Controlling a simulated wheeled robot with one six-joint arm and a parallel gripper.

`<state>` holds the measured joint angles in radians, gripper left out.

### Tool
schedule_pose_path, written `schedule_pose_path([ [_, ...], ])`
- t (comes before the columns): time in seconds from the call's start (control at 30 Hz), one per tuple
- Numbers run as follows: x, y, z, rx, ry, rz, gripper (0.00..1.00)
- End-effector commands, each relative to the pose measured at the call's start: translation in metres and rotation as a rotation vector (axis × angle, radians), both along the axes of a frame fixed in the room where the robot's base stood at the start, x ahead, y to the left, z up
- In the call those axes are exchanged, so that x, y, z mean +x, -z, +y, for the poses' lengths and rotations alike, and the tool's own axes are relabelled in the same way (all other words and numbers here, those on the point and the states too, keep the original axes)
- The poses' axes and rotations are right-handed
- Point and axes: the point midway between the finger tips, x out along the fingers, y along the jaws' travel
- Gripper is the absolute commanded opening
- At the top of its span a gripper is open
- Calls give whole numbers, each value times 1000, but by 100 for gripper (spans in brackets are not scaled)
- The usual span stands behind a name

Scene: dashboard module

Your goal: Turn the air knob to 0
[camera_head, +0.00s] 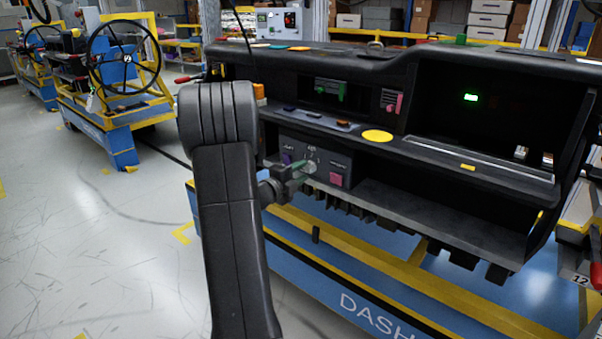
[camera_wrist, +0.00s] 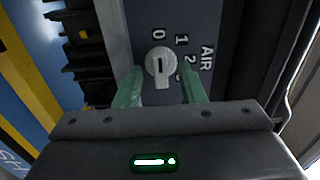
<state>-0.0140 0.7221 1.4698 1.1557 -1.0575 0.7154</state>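The air knob (camera_wrist: 160,62) is a light round dial with a dark slot and a tab toward the bottom of the wrist picture. It sits on a dark panel marked AIR, with 0, 1 and 2 around it; another mark is partly hidden by a finger. I cannot tell which number it points to. My gripper (camera_wrist: 162,86) is open, its two green fingers on either side of the knob's lower part, with gaps visible. In the head view the knob (camera_head: 310,167) is beside my gripper (camera_head: 300,170), at the dashboard's lower left panel.
The dashboard (camera_head: 375,62) has an overhanging shelf above the panel and an open compartment at right. A yellow disc (camera_head: 377,136) lies on the shelf. Open floor (camera_head: 90,220) is at left.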

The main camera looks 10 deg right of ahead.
Motion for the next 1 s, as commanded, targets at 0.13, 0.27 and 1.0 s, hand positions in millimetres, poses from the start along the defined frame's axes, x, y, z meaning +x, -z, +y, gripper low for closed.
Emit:
schedule_pose_path([
  [0.13, -15, -1, 21, 1, -4, -1, 36],
  [0.27, -34, -1, 46, -1, -5, 0, 36],
  [1.0, -81, 0, 104, 0, 0, 0, 36],
])
